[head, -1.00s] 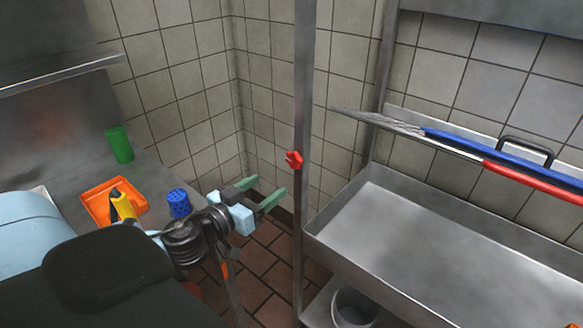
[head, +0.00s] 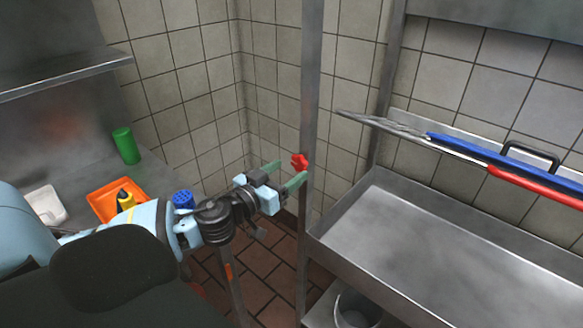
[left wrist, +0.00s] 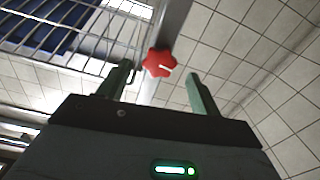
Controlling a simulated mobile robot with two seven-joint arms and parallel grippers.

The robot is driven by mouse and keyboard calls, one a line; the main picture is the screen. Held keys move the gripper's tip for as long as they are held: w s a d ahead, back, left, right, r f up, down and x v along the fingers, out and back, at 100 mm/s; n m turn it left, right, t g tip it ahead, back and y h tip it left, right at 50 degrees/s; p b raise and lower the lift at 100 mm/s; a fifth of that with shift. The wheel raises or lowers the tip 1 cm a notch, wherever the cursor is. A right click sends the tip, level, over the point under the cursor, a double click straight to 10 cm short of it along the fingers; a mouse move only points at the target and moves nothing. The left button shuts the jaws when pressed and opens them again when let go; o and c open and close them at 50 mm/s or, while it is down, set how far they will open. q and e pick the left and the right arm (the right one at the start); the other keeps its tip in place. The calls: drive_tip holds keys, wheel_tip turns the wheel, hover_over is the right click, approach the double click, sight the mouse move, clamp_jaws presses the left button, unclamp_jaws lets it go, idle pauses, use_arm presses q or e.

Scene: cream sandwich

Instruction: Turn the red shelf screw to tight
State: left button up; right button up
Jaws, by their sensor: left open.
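The red shelf screw (head: 299,161) is a small lobed knob on the upright metal post (head: 309,80) in the middle of the head view. In the left wrist view the red screw (left wrist: 160,62) shows between the two green fingers, ahead of them and nearer the left one. My left gripper (head: 290,174) is open, with its fingertips close to the post, just below and left of the screw in the head view. In the left wrist view my left gripper (left wrist: 160,82) holds nothing. I cannot tell whether a finger touches the screw. My right gripper is not in view.
A steel shelf tray (head: 400,260) lies right of the post, with blue and red long-handled items (head: 500,165) above it. At left, the counter holds a green cup (head: 126,146), an orange tray (head: 97,205) and a blue perforated holder (head: 183,199). A bucket (head: 355,310) stands below.

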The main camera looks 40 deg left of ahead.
sight(300, 163)
use_arm(q)
drive_tip(key=shift+w+d, duration=0.1)
drive_tip(key=shift+w, duration=1.15)
drive_tip(key=c, duration=1)
drive_tip(key=shift+o, duration=0.2)
